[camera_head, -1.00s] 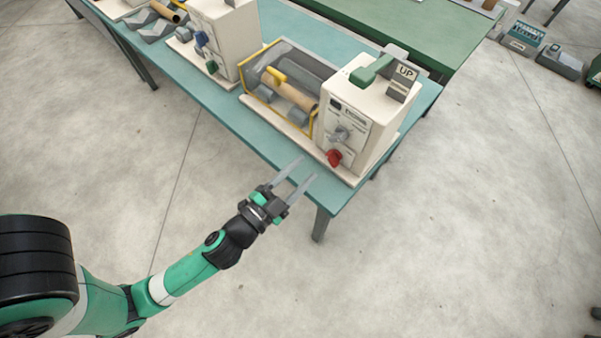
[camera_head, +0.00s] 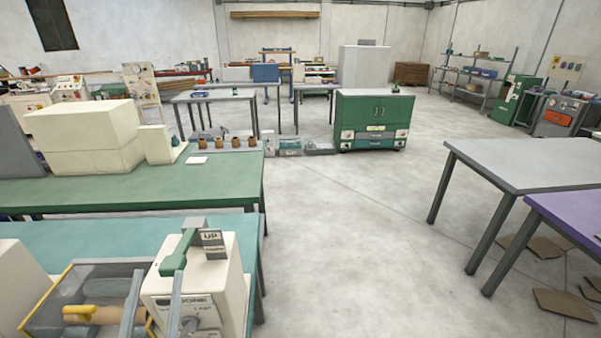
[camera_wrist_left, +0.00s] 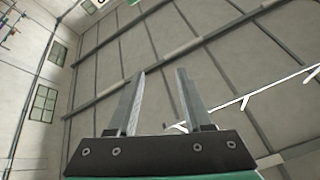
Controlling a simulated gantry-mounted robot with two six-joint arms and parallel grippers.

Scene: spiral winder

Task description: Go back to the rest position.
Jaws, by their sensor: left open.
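My left gripper (camera_head: 156,276) shows at the bottom left of the head view, its two grey fingers pointing up in front of the spiral winder (camera_head: 222,285). The fingers are apart with nothing between them. In the left wrist view the gripper (camera_wrist_left: 160,72) is also open and empty, pointing toward the ceiling. My right gripper is not in view.
The winder stands on a teal table (camera_head: 130,232), with a green table (camera_head: 215,182) behind it. A grey table (camera_head: 530,165) and a purple table (camera_head: 575,212) stand at the right. Open concrete floor (camera_head: 350,250) lies between.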

